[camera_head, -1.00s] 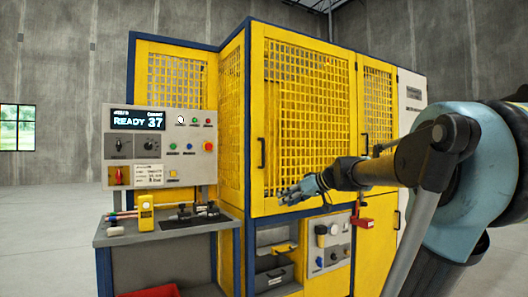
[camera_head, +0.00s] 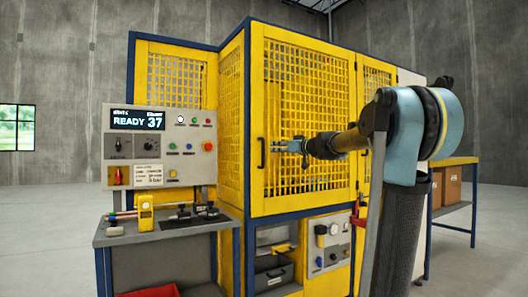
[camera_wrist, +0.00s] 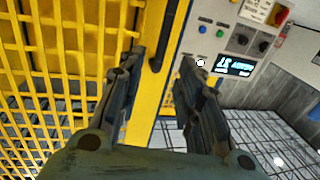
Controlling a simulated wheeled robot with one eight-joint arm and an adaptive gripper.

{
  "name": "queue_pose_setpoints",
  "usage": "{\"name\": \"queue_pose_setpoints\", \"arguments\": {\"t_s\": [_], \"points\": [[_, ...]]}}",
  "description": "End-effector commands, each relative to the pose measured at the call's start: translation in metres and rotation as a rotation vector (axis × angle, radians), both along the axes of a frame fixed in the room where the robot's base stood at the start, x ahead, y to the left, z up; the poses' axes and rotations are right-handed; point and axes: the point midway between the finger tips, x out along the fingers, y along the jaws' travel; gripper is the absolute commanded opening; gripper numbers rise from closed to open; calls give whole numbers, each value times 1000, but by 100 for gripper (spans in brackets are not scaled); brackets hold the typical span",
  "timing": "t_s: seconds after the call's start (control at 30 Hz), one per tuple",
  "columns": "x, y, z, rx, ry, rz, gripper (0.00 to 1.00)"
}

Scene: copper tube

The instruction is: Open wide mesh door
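The wide mesh door (camera_head: 305,100) is a yellow framed panel with a square grid on the front of the machine, and it looks closed. Its black vertical handle (camera_head: 262,153) is on its left edge. My gripper (camera_head: 275,146) is just right of the handle in the head view, at about the handle's height. In the wrist view, my gripper (camera_wrist: 161,62) is open and empty, with its two fingers apart. The handle (camera_wrist: 166,38) shows beyond the fingertips, in line with the gap between them. I see no contact with it.
A control panel (camera_head: 160,148) reading READY 37 stands left of the door, above a bench (camera_head: 165,235). A narrower mesh door (camera_head: 376,90) is to the right, partly behind my arm. Boxes on a rack (camera_head: 452,187) stand far right. Bare floor lies at the left.

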Motion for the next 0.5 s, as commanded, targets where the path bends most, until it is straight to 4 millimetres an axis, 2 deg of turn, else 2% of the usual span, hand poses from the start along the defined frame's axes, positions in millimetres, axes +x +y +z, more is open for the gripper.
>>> {"name": "queue_pose_setpoints", "arguments": {"t_s": [0.5], "points": [[60,62,0,-1,1,2,33]]}}
